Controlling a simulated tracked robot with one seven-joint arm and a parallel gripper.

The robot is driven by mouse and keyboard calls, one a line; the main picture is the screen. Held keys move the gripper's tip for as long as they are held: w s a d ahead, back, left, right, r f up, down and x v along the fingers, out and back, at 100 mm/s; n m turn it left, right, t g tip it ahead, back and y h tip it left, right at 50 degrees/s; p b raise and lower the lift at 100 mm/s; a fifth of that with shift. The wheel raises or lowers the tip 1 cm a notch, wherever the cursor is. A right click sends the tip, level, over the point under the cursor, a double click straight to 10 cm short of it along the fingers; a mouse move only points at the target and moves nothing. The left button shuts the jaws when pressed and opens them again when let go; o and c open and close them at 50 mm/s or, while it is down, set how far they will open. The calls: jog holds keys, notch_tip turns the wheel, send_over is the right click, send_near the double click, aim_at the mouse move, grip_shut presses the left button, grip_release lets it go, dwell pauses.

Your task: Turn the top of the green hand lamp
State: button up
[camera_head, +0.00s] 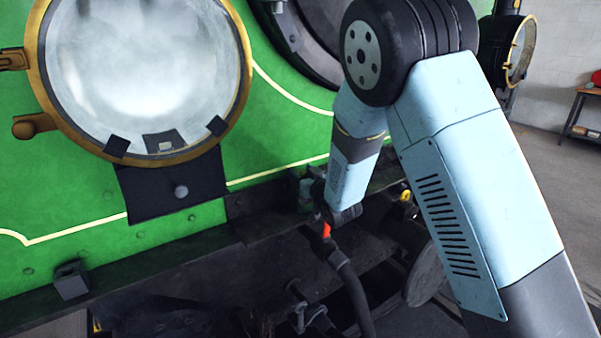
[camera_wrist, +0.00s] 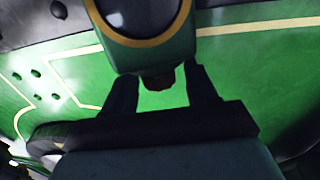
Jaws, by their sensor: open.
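The green hand lamp (camera_wrist: 150,52) is at the top middle of the wrist view. It has a dark round lens with a yellow ring, and a small dark reddish end piece (camera_wrist: 162,76) that faces my gripper. My gripper (camera_wrist: 163,80) is open, with one dark finger on each side of this end piece. I cannot tell whether either finger touches it. In the head view, a small green part (camera_head: 304,188), likely the lamp, shows beside the end of my arm. My arm hides most of the gripper there.
A green locomotive front with cream lines (camera_head: 285,125) fills the background. A large brass-rimmed headlamp (camera_head: 140,70) is at the upper left. A dark ledge (camera_head: 150,262) runs below, with a black hose (camera_head: 350,285) and orange tip. Another lamp (camera_head: 519,50) and a shelf stand at the right.

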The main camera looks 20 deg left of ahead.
jog(key=shift+w+a, duration=0.15)
jog(key=c, duration=0.9)
jog(key=shift+c, duration=0.2)
jog(key=shift+m+t+h, duration=1.1)
jog(key=shift+h, duration=0.4)
jog(key=o, duration=0.9)
